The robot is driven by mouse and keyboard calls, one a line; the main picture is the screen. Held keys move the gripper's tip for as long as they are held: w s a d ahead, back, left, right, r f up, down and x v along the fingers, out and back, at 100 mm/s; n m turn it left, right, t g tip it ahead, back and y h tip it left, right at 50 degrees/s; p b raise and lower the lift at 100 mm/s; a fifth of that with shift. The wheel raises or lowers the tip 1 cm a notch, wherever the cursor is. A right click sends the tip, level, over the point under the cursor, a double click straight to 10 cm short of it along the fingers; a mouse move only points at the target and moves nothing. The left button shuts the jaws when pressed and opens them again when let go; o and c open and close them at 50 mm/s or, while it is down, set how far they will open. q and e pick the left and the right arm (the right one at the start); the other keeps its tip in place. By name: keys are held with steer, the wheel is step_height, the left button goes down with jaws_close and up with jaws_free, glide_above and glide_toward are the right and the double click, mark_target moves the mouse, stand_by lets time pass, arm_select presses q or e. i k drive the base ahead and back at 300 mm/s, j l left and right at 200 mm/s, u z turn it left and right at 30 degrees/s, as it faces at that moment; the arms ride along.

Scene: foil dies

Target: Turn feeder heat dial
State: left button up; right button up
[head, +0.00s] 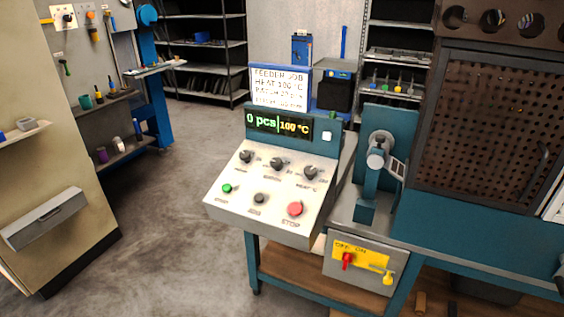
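The feeder control panel (268,206) stands in the middle of the head view, a sloped light-grey console on a teal bench. Its top row holds three black dials. The rightmost one, the heat dial (310,173), has a label below it that looks like "HEAT °C". The other dials are the middle dial (277,163) and the left dial (246,156). The display (278,124) behind them reads "0 pcs" and "100 °C". A job card (279,88) above reads "FEEDER JOB, HEAT 100 °C", with smaller lines hard to read. Neither gripper is in view.
Below the dials are a green button (227,188), a small black knob (259,198) and a red stop button (295,209). An OFF/ON switch box (362,262) with a red handle hangs lower right. A perforated guard (485,125) stands right. Floor at left is clear.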

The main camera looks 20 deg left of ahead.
mark_target(309, 172)
steer(key=i+j, duration=0.2)
steer(key=i, duration=0.35)
steer(key=i+j, duration=0.25)
steer(key=i, duration=0.25)
steer(key=u, duration=0.05)
